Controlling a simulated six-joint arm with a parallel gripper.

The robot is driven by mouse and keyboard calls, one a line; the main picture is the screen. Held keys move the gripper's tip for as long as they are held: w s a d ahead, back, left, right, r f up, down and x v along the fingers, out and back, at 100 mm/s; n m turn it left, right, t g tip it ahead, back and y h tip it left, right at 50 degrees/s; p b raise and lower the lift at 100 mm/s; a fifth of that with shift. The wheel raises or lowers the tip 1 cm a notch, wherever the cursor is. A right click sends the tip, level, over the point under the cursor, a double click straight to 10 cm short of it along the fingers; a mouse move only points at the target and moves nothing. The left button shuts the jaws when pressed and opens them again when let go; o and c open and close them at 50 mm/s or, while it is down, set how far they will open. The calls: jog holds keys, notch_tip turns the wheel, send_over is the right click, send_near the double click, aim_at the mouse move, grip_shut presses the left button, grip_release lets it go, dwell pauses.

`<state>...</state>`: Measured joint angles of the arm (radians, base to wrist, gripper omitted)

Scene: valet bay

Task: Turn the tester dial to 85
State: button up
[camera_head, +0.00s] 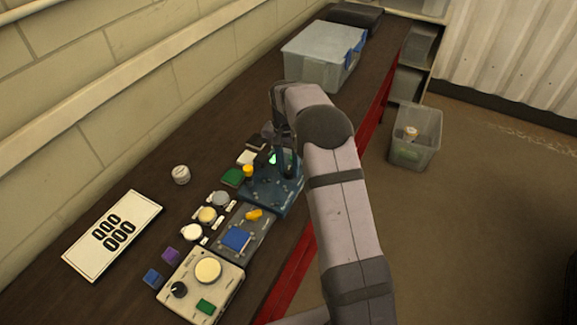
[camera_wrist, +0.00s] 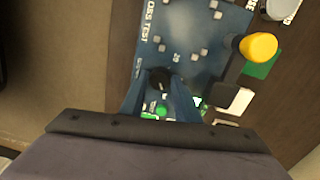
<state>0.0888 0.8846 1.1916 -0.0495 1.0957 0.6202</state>
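The tester is a blue panel (camera_head: 262,196) near the bench's front edge, and it fills the middle of the wrist view (camera_wrist: 185,45). Its lettering is partly cut off; a "20" mark shows near the dial. The dark round dial (camera_wrist: 160,77) sits between the fingertips of my gripper (camera_wrist: 162,84). The fingers point down at the panel, one on each side of the dial. I cannot tell whether they touch it. The dial's pointer and setting are not readable. A green light or button (camera_wrist: 162,111) shows between the fingers. In the head view my gripper (camera_head: 285,172) hides the dial.
A yellow knob (camera_wrist: 258,46) with a green block stands beside the tester. Other panels (camera_head: 245,238) (camera_head: 203,284), small round pots (camera_head: 207,214) and a number card (camera_head: 113,234) lie along the bench.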

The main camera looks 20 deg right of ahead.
aim_at(287, 172)
jog(key=shift+o, duration=1.1)
jog(key=shift+r, duration=0.1)
jog(key=shift+w+a+r+b, duration=0.1)
jog(key=shift+r+b, duration=0.5)
jog(key=shift+r, duration=1.2)
jog(key=shift+a+r+b, duration=0.1)
jog(key=shift+r+b, duration=0.5)
jog(key=shift+r, duration=1.2)
jog(key=shift+s+a, duration=0.15)
jog(key=shift+s, duration=0.25)
jog(key=s+a+f+n, duration=0.2)
jog(key=s+n, duration=0.2)
jog(key=s, duration=1.1)
jog(key=s+a+f+n, duration=0.3)
jog(key=s, duration=1.1)
jog(key=shift+s+n, duration=0.4)
